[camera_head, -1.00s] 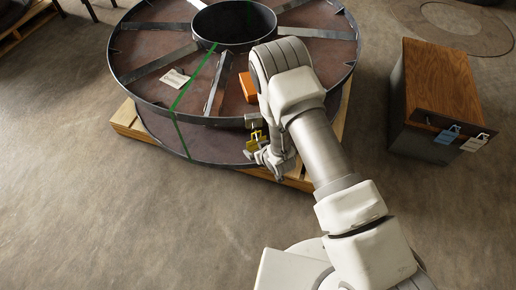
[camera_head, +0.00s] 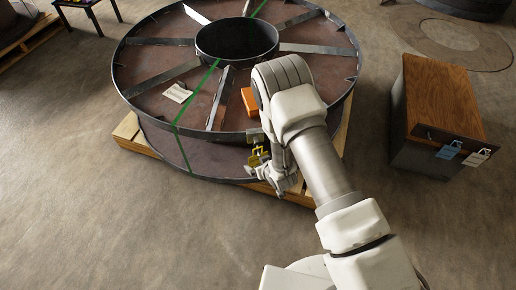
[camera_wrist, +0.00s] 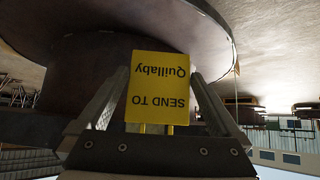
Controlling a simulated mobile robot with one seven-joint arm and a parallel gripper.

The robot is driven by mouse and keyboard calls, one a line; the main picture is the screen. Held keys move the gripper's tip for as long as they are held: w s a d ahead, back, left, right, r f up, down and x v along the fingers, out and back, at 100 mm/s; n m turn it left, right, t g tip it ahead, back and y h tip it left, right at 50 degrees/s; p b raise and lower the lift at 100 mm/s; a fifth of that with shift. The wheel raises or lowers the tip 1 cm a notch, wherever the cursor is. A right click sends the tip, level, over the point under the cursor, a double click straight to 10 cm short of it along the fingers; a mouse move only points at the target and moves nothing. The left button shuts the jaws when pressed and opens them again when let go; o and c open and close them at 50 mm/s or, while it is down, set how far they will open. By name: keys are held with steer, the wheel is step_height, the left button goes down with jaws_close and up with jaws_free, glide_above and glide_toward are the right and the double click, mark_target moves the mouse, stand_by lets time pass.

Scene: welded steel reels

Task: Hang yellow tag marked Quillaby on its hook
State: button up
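The yellow tag (camera_head: 259,155) hangs by the front rim of the big steel reel, at my gripper (camera_head: 270,172). In the wrist view the tag (camera_wrist: 158,85) reads "SEND TO Quillaby" upside down, between the two fingers of my gripper (camera_wrist: 160,95). The fingers come close to its two side edges and look shut on it; the exact contact is hidden behind the plate. A small grey metal piece (camera_head: 255,136) sits at the reel's rim just above the tag. I cannot tell if it is a hook or touches the tag.
The steel reel (camera_head: 165,42) lies on a wooden pallet (camera_head: 128,133). An orange block (camera_head: 249,100) and a white paper label (camera_head: 178,93) lie on it. A wood-topped cabinet (camera_head: 440,90) at right carries a blue tag (camera_head: 449,150) and a white tag (camera_head: 477,157). The floor in front is clear.

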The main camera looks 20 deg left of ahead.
steer(key=p+v, duration=0.6)
steer(key=v, duration=1.1)
steer(key=shift+s+r, duration=0.15)
steer(key=shift+d, duration=0.1)
